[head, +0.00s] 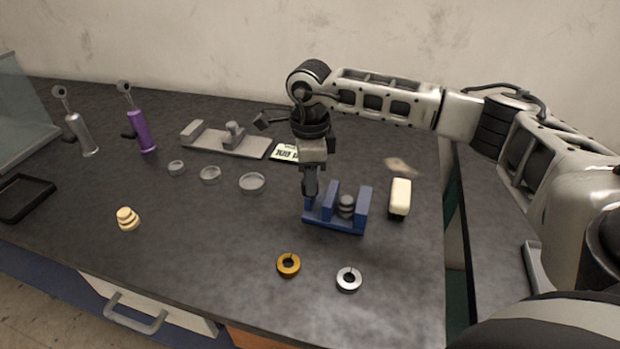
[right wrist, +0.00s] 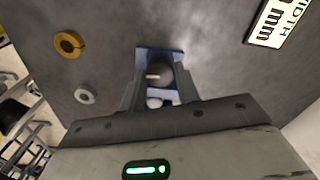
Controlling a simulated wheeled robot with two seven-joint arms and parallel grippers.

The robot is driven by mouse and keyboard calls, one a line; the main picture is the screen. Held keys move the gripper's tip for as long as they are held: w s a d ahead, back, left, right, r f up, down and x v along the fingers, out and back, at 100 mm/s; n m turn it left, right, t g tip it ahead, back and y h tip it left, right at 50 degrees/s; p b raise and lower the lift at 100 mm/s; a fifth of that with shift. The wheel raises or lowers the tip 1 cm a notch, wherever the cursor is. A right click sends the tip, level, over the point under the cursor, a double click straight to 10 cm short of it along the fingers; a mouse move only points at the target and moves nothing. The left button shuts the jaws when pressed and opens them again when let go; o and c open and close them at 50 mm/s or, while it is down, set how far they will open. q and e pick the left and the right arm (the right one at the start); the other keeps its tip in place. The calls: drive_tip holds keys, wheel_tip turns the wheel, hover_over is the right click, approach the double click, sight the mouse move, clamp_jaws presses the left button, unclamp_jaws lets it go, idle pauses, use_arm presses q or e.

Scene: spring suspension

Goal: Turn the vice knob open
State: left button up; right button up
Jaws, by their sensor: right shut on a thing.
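The blue vice (head: 337,221) stands on the dark bench, right of the middle in the head view, with a dark grey ribbed part (head: 346,206) between its jaws. My right gripper (head: 310,192) points down at the left end of the vice and is shut on the vice knob. In the head view the fingers hide the knob. In the right wrist view the blue vice (right wrist: 147,52) shows between and beyond the two fingers, with a round dark grey part and a small pale bar between them. My left gripper is not in view.
A yellow ring (head: 288,265) and a silver ring (head: 348,279) lie in front of the vice. A cream block (head: 399,197) stands close on its right. Grey dishes (head: 252,183), a grey fixture (head: 240,146) and a printed card (head: 288,152) lie to the left and behind.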

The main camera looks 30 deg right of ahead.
drive_tip(key=n+b, duration=0.2)
drive_tip(key=n, duration=0.1)
drive_tip(key=shift+f+n, duration=0.1)
drive_tip(key=shift+n, duration=0.3)
drive_tip(key=n+b, duration=0.2)
drive_tip(key=n, duration=0.2)
drive_tip(key=n+b, duration=0.1)
drive_tip(key=n, duration=0.4)
drive_tip(key=shift+b, duration=0.4)
drive_tip(key=shift+n, duration=0.8)
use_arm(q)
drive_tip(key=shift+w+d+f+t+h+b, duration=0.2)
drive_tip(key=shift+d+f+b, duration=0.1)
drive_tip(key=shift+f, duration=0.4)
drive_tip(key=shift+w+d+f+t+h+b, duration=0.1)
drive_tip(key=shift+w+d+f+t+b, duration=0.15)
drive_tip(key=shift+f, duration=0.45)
use_arm(e)
drive_tip(key=shift+n, duration=1.2)
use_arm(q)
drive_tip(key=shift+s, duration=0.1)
use_arm(e)
drive_tip(key=o, duration=1)
drive_tip(key=shift+c, duration=0.2)
drive_tip(key=shift+r, duration=0.2)
